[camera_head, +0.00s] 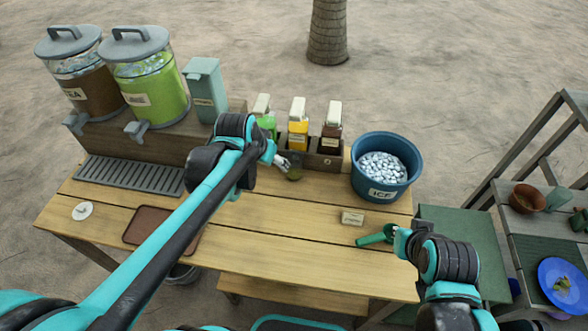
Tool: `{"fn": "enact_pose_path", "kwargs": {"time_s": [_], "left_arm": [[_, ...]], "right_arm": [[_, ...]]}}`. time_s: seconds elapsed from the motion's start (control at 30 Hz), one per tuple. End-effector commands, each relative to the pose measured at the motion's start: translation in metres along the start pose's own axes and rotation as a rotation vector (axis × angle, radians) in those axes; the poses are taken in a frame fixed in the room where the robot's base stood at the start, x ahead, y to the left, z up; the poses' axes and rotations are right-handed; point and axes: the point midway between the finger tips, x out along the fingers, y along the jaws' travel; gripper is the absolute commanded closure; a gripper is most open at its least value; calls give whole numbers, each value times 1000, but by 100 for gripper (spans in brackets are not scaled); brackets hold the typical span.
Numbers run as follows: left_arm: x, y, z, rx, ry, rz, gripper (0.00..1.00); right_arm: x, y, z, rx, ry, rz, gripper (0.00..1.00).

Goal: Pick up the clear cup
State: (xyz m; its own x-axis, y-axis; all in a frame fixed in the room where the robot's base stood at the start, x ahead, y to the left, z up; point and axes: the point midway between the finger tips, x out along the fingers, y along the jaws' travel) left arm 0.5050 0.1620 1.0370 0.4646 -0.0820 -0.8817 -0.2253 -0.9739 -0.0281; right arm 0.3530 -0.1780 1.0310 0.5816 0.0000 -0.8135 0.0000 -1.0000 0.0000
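A small see-through cup (294,174) with a dark greenish look stands on the wooden table, in front of the bottle rack. My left gripper (283,162) is at the cup's upper left side, close to its rim. Its fingers are tiny in this view and partly hidden by my arm, so I cannot tell whether they are open or shut, or whether they touch the cup. My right gripper (398,236) is at the table's right end, beside the handle end of a green scoop (374,237). I cannot tell whether it grips the scoop.
Several syrup bottles (298,125) stand behind the cup. A blue ice tub (386,168) is to the right, with a small label block (352,218) before it. Drink dispensers (147,85) and a drip tray (130,175) are left. The front middle of the table (270,235) is clear.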

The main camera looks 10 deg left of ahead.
Motion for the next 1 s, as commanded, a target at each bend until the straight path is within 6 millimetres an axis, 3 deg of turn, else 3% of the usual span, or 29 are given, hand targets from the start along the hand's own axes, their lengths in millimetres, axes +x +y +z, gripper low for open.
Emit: {"fn": "enact_pose_path", "kwargs": {"time_s": [0.03,0.2,0.43,0.6,1.0], "left_arm": [[20,-3,-14,21,-11,12,36],[86,-9,-47,104,-50,62,36],[168,-13,-65,194,-84,118,36],[196,-14,-67,223,-93,136,36],[237,-9,-62,226,-94,138,36]], "right_arm": [[2,0,2,0,0,0,100],[6,0,4,0,0,0,100],[10,0,7,0,0,0,100],[11,0,8,0,0,0,100],[23,0,16,0,0,0,100]]}}
